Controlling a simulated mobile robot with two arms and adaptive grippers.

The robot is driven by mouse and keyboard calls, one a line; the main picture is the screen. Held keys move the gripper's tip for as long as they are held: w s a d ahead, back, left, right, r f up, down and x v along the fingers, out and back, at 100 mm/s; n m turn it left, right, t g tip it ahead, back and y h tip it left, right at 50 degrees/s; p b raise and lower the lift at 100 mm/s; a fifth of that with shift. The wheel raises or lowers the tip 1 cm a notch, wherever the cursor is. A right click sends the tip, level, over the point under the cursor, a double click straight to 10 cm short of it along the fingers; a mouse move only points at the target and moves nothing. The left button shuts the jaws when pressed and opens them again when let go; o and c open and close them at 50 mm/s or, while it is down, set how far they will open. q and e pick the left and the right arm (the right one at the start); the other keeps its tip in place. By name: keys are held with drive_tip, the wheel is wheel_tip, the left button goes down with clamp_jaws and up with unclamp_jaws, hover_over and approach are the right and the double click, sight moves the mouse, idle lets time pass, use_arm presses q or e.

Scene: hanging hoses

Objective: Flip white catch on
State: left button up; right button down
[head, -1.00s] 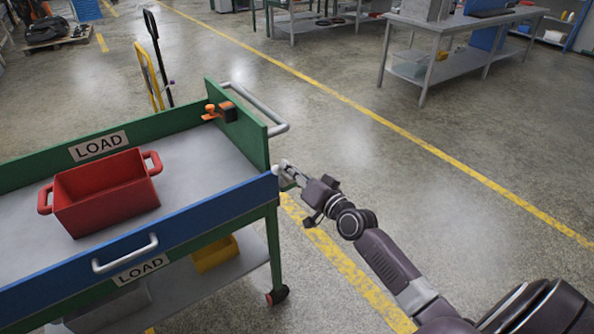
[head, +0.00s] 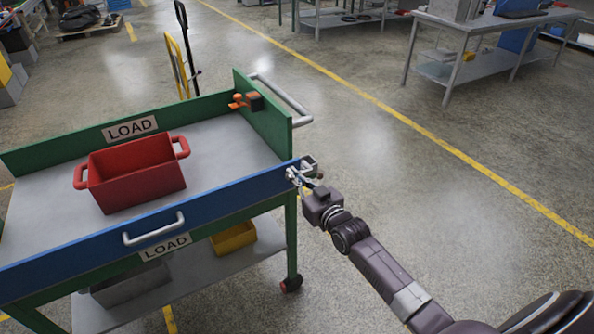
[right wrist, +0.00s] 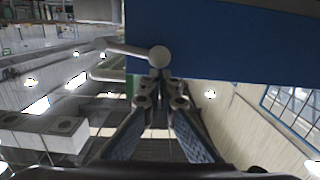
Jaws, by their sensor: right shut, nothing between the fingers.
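The white catch (head: 310,161) is at the right end of the cart's blue front panel (head: 215,205). In the right wrist view its round pale knob (right wrist: 159,56) lies just ahead of my fingertips, with a pale bar running left from it against the blue panel. My right gripper (head: 297,176) is shut and empty, at the panel's end right beside the catch. In the right wrist view its fingertips (right wrist: 159,78) meet just below the knob; I cannot tell whether they touch it. My left gripper is not in view.
A red bin (head: 135,172) stands on the cart's top. An orange and black catch (head: 246,101) sits at the far right corner, near a grey push handle (head: 285,100). A yellow bin (head: 233,238) is on the lower shelf. The floor right of the cart is clear.

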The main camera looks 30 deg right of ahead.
drive_tip(key=shift+a+f, duration=0.15)
drive_tip(key=shift+f, duration=0.25)
idle(0.3)
